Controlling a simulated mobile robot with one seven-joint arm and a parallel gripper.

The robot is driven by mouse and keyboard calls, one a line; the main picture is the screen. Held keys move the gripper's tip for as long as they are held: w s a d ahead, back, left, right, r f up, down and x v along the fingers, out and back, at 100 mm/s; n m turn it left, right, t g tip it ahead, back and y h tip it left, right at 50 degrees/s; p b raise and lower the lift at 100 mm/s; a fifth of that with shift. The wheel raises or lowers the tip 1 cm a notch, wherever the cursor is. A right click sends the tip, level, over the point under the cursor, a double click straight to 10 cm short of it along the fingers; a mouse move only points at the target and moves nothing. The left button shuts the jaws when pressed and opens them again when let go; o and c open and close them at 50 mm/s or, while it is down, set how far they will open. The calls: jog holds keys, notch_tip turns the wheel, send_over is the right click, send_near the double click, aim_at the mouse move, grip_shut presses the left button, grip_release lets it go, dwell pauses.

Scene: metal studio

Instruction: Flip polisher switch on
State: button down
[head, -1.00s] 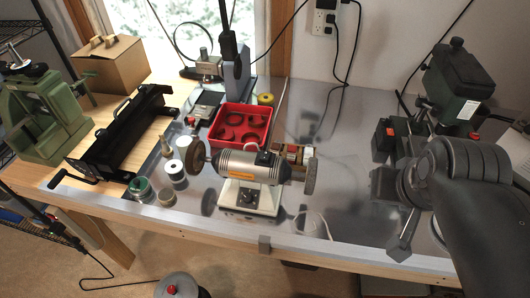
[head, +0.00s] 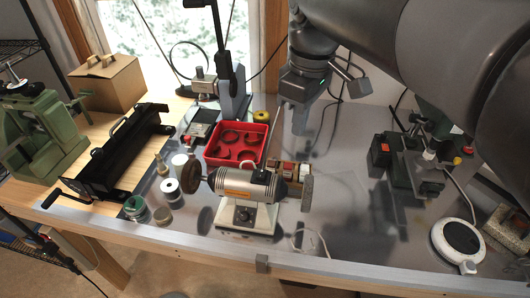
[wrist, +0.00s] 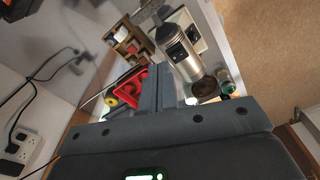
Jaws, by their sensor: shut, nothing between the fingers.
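The polisher (head: 238,185) stands near the front edge of the metal-topped bench, with a wheel at each end. Its pale base (head: 232,228) has a dark control (head: 243,214) on the front face. A small black box (head: 262,176) sits on top of the motor. I cannot make out a switch's position. My gripper (head: 298,118) hangs behind and right of the polisher, above the bench, apart from it. The wrist view shows the polisher (wrist: 182,54) beyond my closed, empty fingers (wrist: 166,86).
A red tray (head: 237,151) and a small wooden rack (head: 290,172) lie behind the polisher. Several spools and jars stand to its left. A round white device (head: 458,243) sits at the right. The bench middle-right is fairly clear.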

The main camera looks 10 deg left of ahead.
aim_at(261, 176)
jog(key=w+a+r+n+g, duration=0.1)
jog(key=a+n, duration=0.3)
jog(key=a, duration=0.3)
jog(key=shift+w+a+g+h, duration=0.15)
jog(key=shift+g+h, duration=0.15)
jog(key=f, duration=0.4)
jog(key=s+f, duration=0.1)
jog(key=f, duration=0.8)
jog(key=shift+s+f, duration=0.35)
